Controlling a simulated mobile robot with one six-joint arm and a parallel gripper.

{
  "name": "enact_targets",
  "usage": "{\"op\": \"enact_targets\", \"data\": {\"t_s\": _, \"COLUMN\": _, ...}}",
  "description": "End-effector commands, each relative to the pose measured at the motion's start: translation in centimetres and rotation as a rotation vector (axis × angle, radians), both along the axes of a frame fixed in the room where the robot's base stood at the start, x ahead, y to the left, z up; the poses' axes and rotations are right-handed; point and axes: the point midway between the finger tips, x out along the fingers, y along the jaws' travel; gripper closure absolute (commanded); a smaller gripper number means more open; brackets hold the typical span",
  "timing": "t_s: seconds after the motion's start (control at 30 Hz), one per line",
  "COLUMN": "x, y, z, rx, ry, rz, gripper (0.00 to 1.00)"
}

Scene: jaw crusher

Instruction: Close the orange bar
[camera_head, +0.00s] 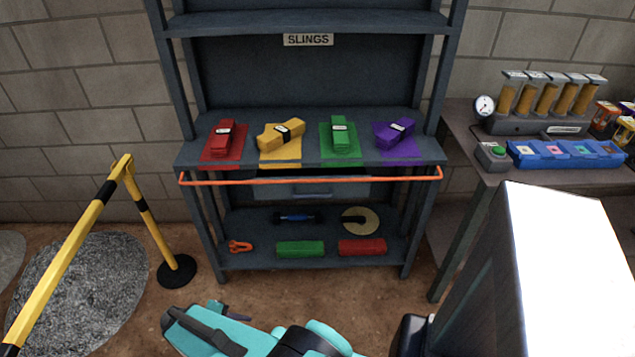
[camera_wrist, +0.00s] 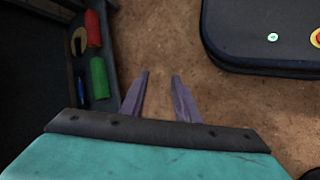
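The orange bar (camera_head: 310,181) runs level across the front of the dark grey sling rack (camera_head: 190,155), just below its middle shelf. Its bent ends reach the rack's left and right sides. My gripper (camera_head: 238,313) is low in front of the rack, well below and apart from the bar, and partly hidden by my teal wrist. In the wrist view, my gripper (camera_wrist: 160,85) has its two fingers apart with only brown floor between them. The bar does not show in the wrist view.
Red (camera_head: 223,138), yellow (camera_head: 281,135), green (camera_head: 340,136) and purple (camera_head: 396,133) slings lie on the middle shelf. A drawer (camera_head: 318,188) sits behind the bar. A yellow barrier (camera_head: 70,240) stands left, a workbench (camera_head: 465,135) right. Floor before the rack is clear.

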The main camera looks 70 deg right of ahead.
Motion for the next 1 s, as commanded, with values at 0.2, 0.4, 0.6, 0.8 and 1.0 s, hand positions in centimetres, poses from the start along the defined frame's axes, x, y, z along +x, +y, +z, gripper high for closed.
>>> {"op": "enact_targets", "data": {"t_s": 0.2, "x": 0.3, "y": -9.5, "z": 5.2, "rx": -0.242, "ry": -0.022, "rz": -0.016, "gripper": 0.71}}
{"op": "enact_targets", "data": {"t_s": 0.4, "x": -0.4, "y": -17.4, "z": 11.2, "rx": -0.470, "ry": -0.027, "rz": -0.024, "gripper": 0.71}}
{"op": "enact_targets", "data": {"t_s": 0.6, "x": -2.0, "y": -24.3, "z": 18.0, "rx": -0.698, "ry": -0.015, "rz": -0.029, "gripper": 0.71}}
{"op": "enact_targets", "data": {"t_s": 0.8, "x": -3.8, "y": -29.2, "z": 24.3, "rx": -0.894, "ry": 0.010, "rz": -0.025, "gripper": 0.71}}
{"op": "enact_targets", "data": {"t_s": 1.0, "x": -4.7, "y": -31.3, "z": 27.7, "rx": -0.995, "ry": 0.029, "rz": -0.016, "gripper": 0.71}}
